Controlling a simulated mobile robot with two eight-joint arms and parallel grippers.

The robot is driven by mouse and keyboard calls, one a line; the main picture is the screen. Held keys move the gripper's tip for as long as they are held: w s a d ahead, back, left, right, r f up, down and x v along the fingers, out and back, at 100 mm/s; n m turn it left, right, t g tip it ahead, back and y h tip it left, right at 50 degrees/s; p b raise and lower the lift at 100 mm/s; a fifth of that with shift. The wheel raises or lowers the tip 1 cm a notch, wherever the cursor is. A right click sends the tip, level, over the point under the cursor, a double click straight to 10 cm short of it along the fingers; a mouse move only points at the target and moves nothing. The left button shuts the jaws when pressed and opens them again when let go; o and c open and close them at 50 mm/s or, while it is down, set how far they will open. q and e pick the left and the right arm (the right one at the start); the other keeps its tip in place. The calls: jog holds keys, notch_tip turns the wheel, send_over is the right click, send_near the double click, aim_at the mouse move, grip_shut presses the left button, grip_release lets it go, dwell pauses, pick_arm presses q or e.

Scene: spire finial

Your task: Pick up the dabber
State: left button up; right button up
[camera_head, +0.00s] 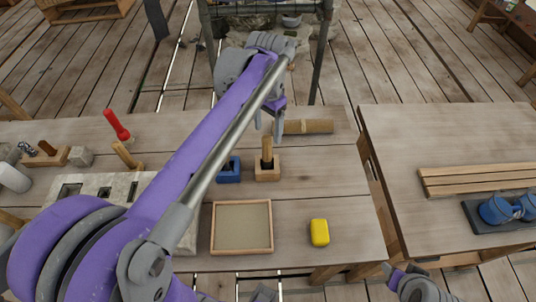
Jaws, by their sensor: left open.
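What looks like the dabber (267,146), a short wooden handle, stands upright in a small wooden block holder (268,175) on the workbench. Its lower end is hidden in the holder. My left gripper (268,128) is open, its fingers pointing down just above and around the handle's top in the picture. I cannot tell whether they touch it. My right gripper (410,284) seems to show only partly at the bottom right edge, away from the dabber, and its jaws are unclear.
A blue block (229,174) sits just left of the holder. A wooden cylinder (303,126) lies behind it. A shallow framed tray (242,203) and a yellow block (320,232) are in front. My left arm covers the bench's middle left. A gap separates the second table (450,140).

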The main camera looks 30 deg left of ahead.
aim_at(266, 138)
pick_arm(q)
jog(key=f, duration=0.4)
jog(key=shift+a, duration=0.2)
jog(key=shift+s+f, duration=0.2)
jog(key=shift+f, duration=0.35)
jog(key=f, duration=0.5)
jog(key=shift+w+f, duration=0.1)
jog(key=shift+w, duration=0.2)
grip_shut()
